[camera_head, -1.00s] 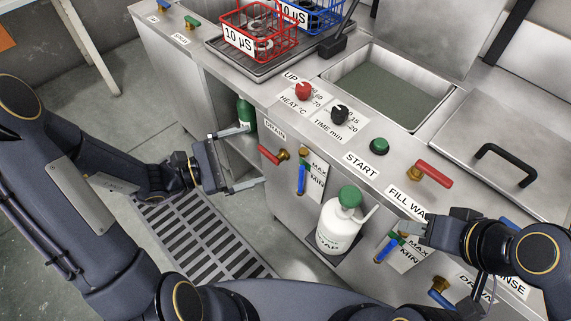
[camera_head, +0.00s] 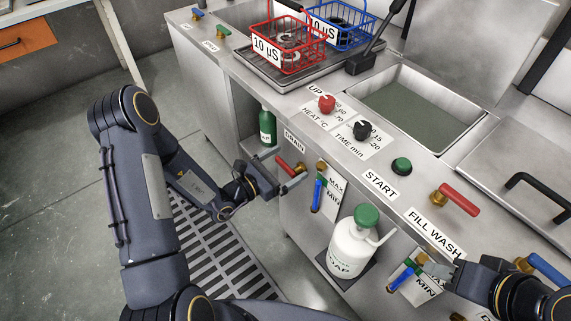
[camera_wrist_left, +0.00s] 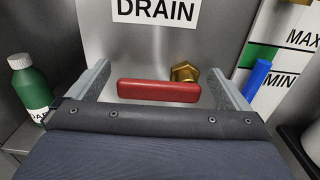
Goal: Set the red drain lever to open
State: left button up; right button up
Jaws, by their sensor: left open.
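The red drain lever (camera_head: 284,165) is on the front of the steel bench, below the DRAIN label (camera_head: 294,141). In the left wrist view the red lever (camera_wrist_left: 158,91) lies level, with its brass valve (camera_wrist_left: 185,72) at its right end. My left gripper (camera_head: 281,174) is open at the lever, and its two fingers (camera_wrist_left: 160,88) stand on either side of the red handle, apart from it. Whether they touch it is not clear in the head view. My right gripper (camera_head: 440,269) is near the lower sight gauge at the right; its fingers are too unclear to judge.
A blue-handled gauge valve (camera_head: 317,195) is right of the lever. A white soap bottle (camera_head: 352,245) stands on a low shelf. A green bottle (camera_head: 267,127) is to the left, also in the left wrist view (camera_wrist_left: 30,88). A red fill lever (camera_head: 460,199) is on the bench top.

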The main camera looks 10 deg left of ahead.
aim_at(300, 172)
pick_arm(q)
jog(key=shift+w, duration=0.1)
jog(key=c, duration=1.4)
